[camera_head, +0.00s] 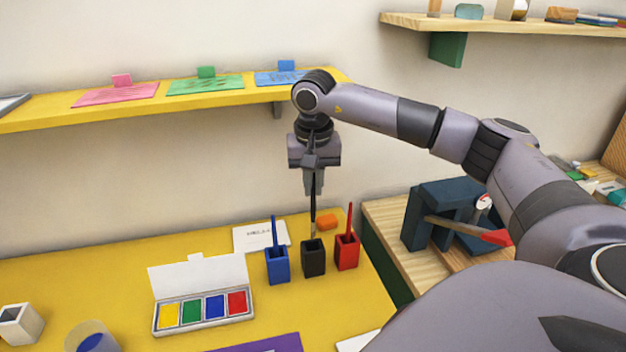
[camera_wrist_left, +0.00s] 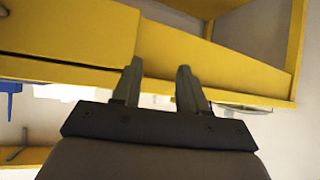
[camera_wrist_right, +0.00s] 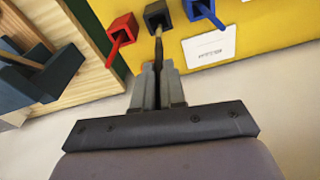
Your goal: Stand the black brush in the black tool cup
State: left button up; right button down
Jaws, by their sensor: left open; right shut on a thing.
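The black brush (camera_head: 313,205) hangs upright in my right gripper (camera_head: 313,186), bristle end down, directly above the black tool cup (camera_head: 313,261). In the head view its tip is close to the cup's opening; I cannot tell whether it is just above or just inside the rim. In the right wrist view the gripper (camera_wrist_right: 158,72) is shut on the brush (camera_wrist_right: 158,46), which points toward the black cup (camera_wrist_right: 157,13). My left gripper (camera_wrist_left: 160,78) is open and empty, seen only in its wrist view, facing a yellow surface.
A blue cup (camera_head: 277,268) with a blue brush stands left of the black cup, and a red cup (camera_head: 346,254) with a red brush stands right. An inkpad box (camera_head: 203,312) is front left. A yellow shelf (camera_head: 40,117) is above.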

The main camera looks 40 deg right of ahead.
aim_at(313, 221)
jog(key=shift+f+b, duration=2.05)
jog(key=shift+f, duration=1.65)
jog(key=c, duration=1.1)
grip_release()
jog(key=shift+s+a+r, duration=0.15)
jog(key=shift+r, duration=1.65)
jog(key=shift+s+a+r, duration=0.1)
jog(key=shift+s+r, duration=0.05)
jog(key=shift+r, duration=1.6)
